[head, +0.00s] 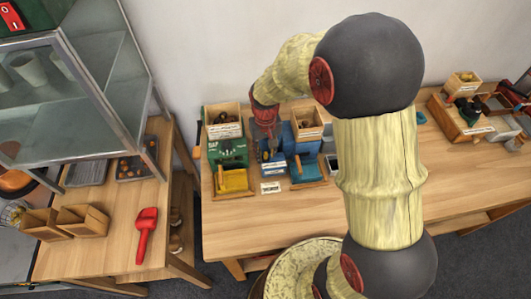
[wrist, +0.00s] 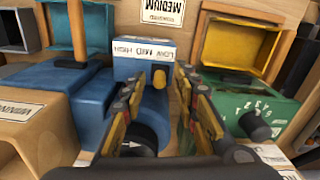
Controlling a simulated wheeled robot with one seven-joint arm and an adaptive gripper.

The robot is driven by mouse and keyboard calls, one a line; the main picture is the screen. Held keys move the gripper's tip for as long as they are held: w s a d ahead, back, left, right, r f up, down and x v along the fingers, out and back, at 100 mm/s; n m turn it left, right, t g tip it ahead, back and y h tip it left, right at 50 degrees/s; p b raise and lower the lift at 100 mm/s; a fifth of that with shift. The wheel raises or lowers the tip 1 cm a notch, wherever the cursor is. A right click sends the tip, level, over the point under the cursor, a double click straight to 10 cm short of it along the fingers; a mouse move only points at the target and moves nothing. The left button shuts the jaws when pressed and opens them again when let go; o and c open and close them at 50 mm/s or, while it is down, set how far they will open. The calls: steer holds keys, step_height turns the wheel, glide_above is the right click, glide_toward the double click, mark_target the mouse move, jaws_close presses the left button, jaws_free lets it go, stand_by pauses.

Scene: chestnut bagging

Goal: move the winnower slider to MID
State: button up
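The winnower is the blue machine (head: 274,156) in the middle of the table, partly covered by my arm in the head view. My gripper (wrist: 158,92) is open, with a fingertip on each side of the knob and visible gaps. I cannot tell how deep the fingertips reach around it. In the head view, the gripper (head: 267,137) hangs over the winnower.
A green machine (head: 226,150) with a yellow tray (head: 232,181) stands close left of the winnower. Blue trays and wooden boxes (head: 307,124) stand close right. A side table holds a red scoop (head: 146,228) and wooden bins. The right table front is clear.

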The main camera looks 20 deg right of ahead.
steer(key=shift+c, duration=1.1)
jaws_close()
